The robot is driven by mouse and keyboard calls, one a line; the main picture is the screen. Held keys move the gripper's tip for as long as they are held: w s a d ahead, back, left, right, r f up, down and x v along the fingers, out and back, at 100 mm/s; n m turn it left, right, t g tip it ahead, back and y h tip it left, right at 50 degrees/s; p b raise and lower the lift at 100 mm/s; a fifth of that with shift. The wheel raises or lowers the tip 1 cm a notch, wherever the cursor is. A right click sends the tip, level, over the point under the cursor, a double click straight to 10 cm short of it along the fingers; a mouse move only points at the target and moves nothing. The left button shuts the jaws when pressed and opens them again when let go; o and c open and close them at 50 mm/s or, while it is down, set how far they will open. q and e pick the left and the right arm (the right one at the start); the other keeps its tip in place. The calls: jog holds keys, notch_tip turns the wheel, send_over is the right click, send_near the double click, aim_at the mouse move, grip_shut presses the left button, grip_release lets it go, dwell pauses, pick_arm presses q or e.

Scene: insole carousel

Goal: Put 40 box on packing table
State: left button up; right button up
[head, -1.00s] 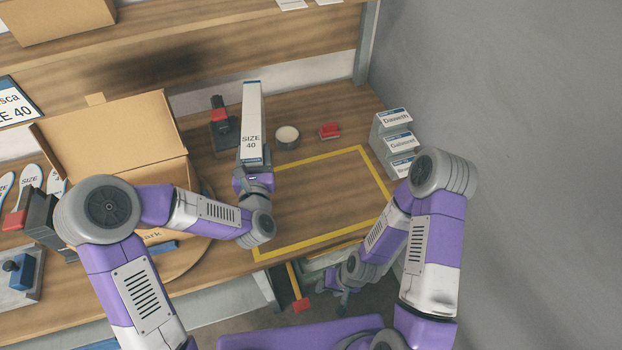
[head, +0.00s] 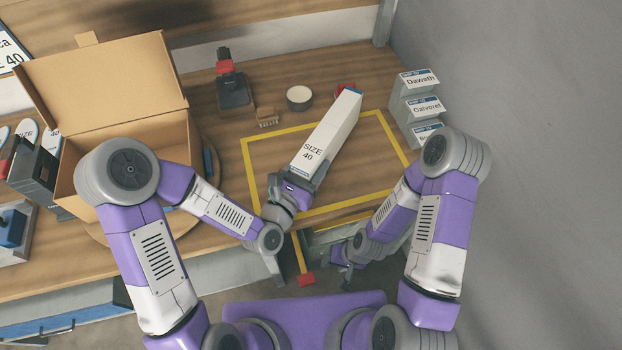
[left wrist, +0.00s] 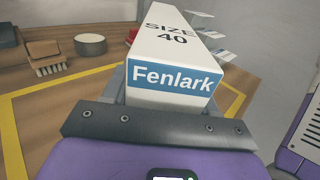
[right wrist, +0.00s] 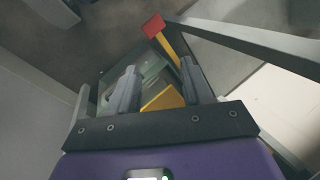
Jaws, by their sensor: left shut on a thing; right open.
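The white size 40 box (head: 331,133) is long and narrow, with "SIZE 40" on top. Its blue end label reads "Fenlark" in the left wrist view (left wrist: 172,80). My left gripper (head: 300,181) is shut on its near end. The box is over the yellow-outlined area of the packing table (head: 270,174), pointing away to the upper right. I cannot tell whether its underside touches the table. My right gripper (head: 345,268) is open and empty, low beside the table's front edge; its two fingers show in the right wrist view (right wrist: 160,90).
An open cardboard box (head: 120,85) stands at the left. Behind the outline are a stamp-like tool (head: 233,92), a brush (head: 267,117), a round tin (head: 299,97) and a partly hidden red item (head: 345,88). A labelled card rack (head: 411,108) stands at the right.

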pick_arm(q)
notch_tip(320, 180, down, 5)
jog(key=shift+r+b, duration=0.2)
jog(key=shift+b, duration=0.65)
jog(key=shift+r, duration=0.1)
jog(key=shift+f, duration=0.2)
jog(key=o, duration=1.1)
jog(key=shift+o, duration=0.2)
jog(key=shift+r, duration=0.15)
